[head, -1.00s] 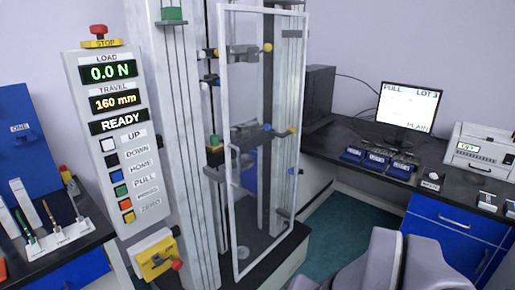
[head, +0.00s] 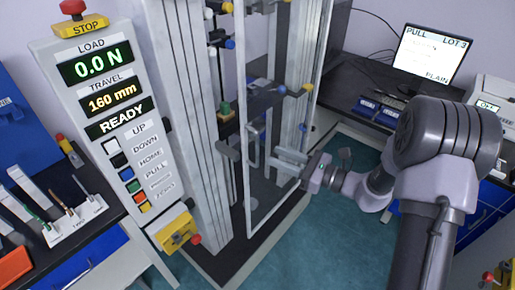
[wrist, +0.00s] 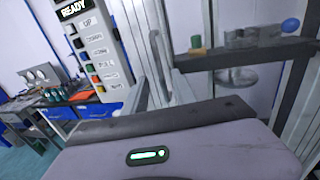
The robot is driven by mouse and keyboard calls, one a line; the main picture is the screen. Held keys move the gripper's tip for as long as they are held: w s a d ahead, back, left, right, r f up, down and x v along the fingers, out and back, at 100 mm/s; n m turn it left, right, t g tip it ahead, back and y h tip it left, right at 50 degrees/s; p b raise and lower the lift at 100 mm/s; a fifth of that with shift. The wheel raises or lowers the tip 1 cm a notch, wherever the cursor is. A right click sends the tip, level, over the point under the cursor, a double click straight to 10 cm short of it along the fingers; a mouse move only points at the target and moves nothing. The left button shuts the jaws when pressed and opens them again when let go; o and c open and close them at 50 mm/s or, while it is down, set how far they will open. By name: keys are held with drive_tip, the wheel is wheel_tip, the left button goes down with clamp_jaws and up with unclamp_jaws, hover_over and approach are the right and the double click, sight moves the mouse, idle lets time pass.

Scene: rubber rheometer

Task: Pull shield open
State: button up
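The shield (head: 246,205) is a clear panel in a pale frame. It stands upright in front of the test machine's columns. Its grey bar handle (head: 250,145) is on the left side of the frame. My gripper (head: 281,161) is in front of the shield's lower right part, to the right of the handle. Its two fingers point left with a gap between them, and nothing shows held. In the wrist view my gripper's body fills the bottom, and I cannot tell whether the fingers touch the shield.
The control panel (head: 110,98) reads 0.0 N, 160 mm and READY. A yellow box with a red knob (head: 178,235) sits below it. A rack of specimens (head: 72,222) is on the left bench. The monitor (head: 430,54) stands on the right bench. Teal floor is clear in front.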

hover_over(257, 164)
drive_tip(key=shift+w+b, duration=0.3)
drive_tip(key=shift+w, duration=0.05)
clamp_jaws()
idle(1.2)
